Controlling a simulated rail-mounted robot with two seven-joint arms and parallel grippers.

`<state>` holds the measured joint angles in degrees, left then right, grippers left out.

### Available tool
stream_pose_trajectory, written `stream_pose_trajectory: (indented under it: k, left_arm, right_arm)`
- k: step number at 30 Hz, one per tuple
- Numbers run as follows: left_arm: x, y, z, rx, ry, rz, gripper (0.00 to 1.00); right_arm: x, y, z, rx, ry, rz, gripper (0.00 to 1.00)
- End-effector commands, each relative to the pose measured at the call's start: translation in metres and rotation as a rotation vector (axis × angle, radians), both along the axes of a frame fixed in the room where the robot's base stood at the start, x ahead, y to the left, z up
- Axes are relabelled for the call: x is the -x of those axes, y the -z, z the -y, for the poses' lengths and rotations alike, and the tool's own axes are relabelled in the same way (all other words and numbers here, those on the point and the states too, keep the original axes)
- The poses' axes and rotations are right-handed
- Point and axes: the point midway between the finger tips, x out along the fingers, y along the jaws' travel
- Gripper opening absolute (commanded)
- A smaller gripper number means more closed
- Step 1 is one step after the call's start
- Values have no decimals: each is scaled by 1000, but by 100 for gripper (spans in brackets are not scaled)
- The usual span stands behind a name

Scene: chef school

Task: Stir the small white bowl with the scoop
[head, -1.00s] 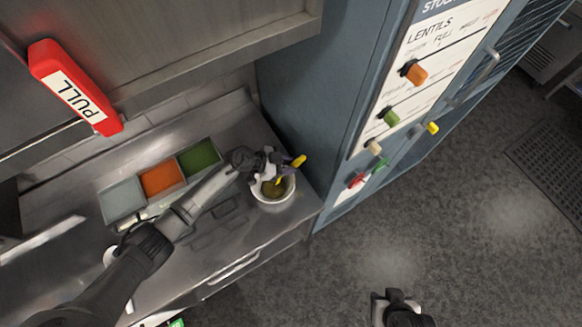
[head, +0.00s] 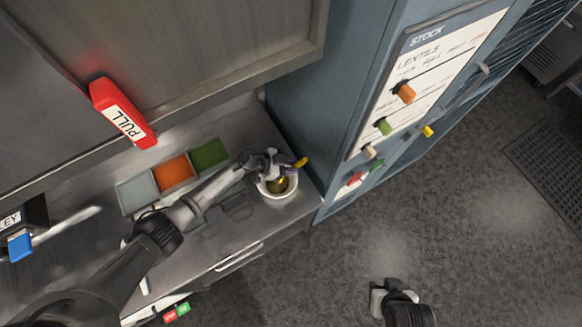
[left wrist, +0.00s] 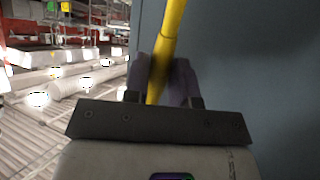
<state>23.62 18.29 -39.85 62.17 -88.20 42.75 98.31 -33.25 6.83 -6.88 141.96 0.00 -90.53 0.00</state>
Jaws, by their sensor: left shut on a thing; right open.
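The small white bowl (head: 291,193) stands near the right end of the steel counter, close to the blue cabinet. It holds something yellow-brown. My left gripper (head: 283,162) is just above the bowl's far side. It is shut on the yellow scoop (head: 301,162), whose handle end sticks out to the right of the fingers. The scoop's lower yellow part shows inside the bowl. In the left wrist view the yellow handle (left wrist: 167,45) runs between the two fingers, slightly tilted. My right gripper (head: 391,290) is open and empty over the floor, away from the counter.
A tray with grey, orange and green (head: 209,153) compartments lies left of the bowl. A red PULL handle (head: 123,114) hangs above the counter. The blue cabinet (head: 330,90) with a STOCK board closes off the space right of the bowl. A blue-tagged object (head: 20,246) is at far left.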

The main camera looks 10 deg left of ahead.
Motion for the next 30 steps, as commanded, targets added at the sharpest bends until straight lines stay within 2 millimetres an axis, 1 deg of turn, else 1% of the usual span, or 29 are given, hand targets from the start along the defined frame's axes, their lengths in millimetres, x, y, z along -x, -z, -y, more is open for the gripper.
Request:
stream_pose_trajectory:
  k: [1, 3, 8, 17, 19, 24, 30]
  left_arm:
    - [0, -11, 1, 1, 0, -1, 1]
    - [0, -17, 1, 0, 0, -1, 1]
    - [0, -30, 1, 1, 0, -1, 1]
    - [0, -58, 1, 2, 1, 1, 1]
    - [0, -60, 0, 0, 2, 3, 1]
    - [0, -74, 0, 0, 1, 2, 1]
    - [1, -82, 1, 1, 1, 0, 1]
  right_arm:
    - [0, -12, 0, 1, -1, 1, 43]
    - [0, -19, 1, 3, -2, 1, 43]
    - [0, -34, 2, 5, -5, 2, 43]
    - [0, -56, 1, 5, -3, 3, 43]
    - [0, -52, 1, 3, -2, 5, 43]
    - [0, -51, 0, 0, 0, 3, 43]
    - [0, -51, -1, -4, 2, 2, 43]
